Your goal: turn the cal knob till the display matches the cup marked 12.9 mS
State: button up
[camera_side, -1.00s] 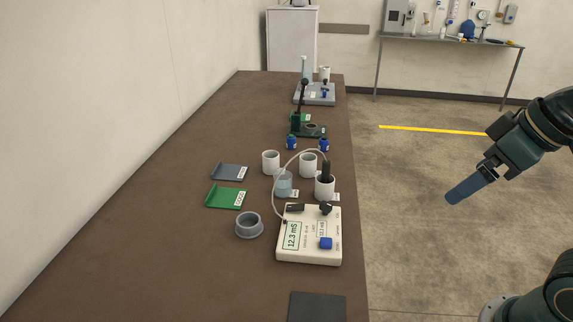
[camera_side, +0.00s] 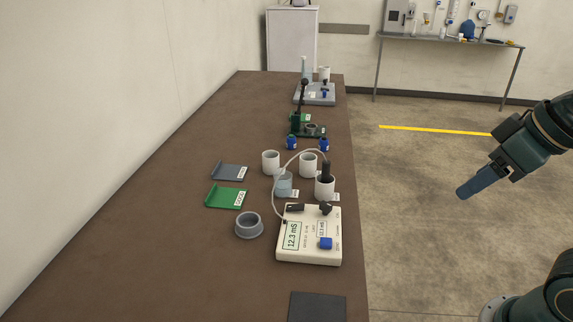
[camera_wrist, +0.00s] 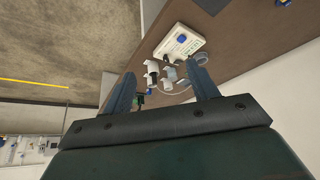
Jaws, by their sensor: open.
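The cream meter (camera_side: 309,252) lies on the brown bench near its right edge, and its display (camera_side: 291,236) reads 12.3 mS. It carries black knobs (camera_side: 325,209) along its far edge and a blue knob (camera_side: 326,243) at lower right; I cannot tell which is the cal knob. A black probe (camera_side: 326,169) on a pale cable stands in a white cup (camera_side: 325,188) just behind the meter. Cup labels are too small to read. My gripper (camera_side: 467,192) is empty, off the bench to the right. In the wrist view my gripper (camera_wrist: 162,88) is open, with the meter (camera_wrist: 180,43) beyond.
Other white cups (camera_side: 271,162), a clear beaker (camera_side: 284,184) and blue-capped bottles (camera_side: 291,143) stand behind the meter. A grey ring (camera_side: 249,225), green tray (camera_side: 226,196) and grey tray (camera_side: 229,171) lie left. A dark mat (camera_side: 317,308) is in front. The bench's left side is clear.

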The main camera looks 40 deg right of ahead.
jog(key=shift+w+r, duration=0.15)
jog(key=shift+w, duration=0.15)
jog(key=shift+c, duration=1.4)
jog(key=n+g, duration=0.3)
jog(key=g, duration=0.3)
send_over(326, 204)
notch_tip(326, 204, down, 13)
notch_tip(326, 204, down, 14)
jog(key=shift+r, duration=0.2)
